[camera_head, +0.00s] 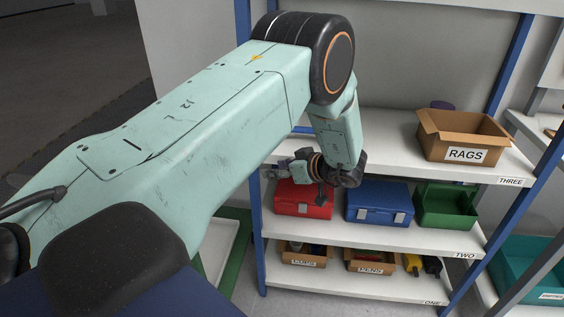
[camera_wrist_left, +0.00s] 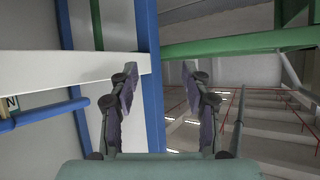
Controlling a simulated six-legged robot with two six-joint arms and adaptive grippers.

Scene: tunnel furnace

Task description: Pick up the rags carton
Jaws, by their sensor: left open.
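The rags carton (camera_head: 464,155) is an open brown cardboard box with a white RAGS label on its front. It sits upright at the right end of the top shelf (camera_head: 385,144), marked THREE, with its flaps spread. My left gripper (camera_head: 272,171) is at the left end of the rack, near the shelf edge and well to the left of the carton. In the left wrist view the left gripper (camera_wrist_left: 160,84) has its two fingers apart with nothing between them. The carton is not visible in that view. My right gripper is not in view.
A blue post (camera_wrist_left: 150,75) stands beyond the left fingers. Below are a red toolbox (camera_head: 302,199), a blue toolbox (camera_head: 379,203) and a green bin (camera_head: 446,206). The shelf left of the carton is clear.

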